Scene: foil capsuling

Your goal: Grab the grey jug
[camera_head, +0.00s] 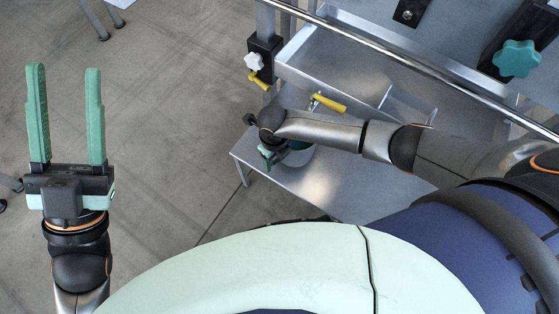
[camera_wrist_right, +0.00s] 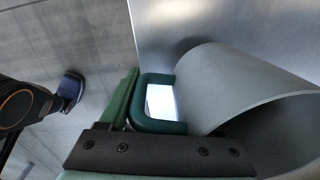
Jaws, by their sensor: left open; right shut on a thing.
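The grey jug (camera_wrist_right: 245,85) fills the right side of the right wrist view, its open rim towards the lower right. Its dark teal handle (camera_wrist_right: 160,127) is at the green fingers of my right gripper (camera_wrist_right: 125,103), which is shut on the jug. In the head view, my right gripper (camera_head: 272,156) is over the metal shelf, and my arm hides most of the jug (camera_head: 300,156). I cannot tell whether the jug touches the shelf. My left gripper (camera_head: 66,72) is open and empty, over the floor at the left, far from the jug.
The lower metal shelf (camera_head: 345,192) is bare in front of the jug. Above it are a metal tray (camera_head: 330,62), yellow levers (camera_head: 328,103) and a long rail (camera_head: 400,56). A teal knob (camera_head: 516,58) is at upper right. The floor at left is mostly clear.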

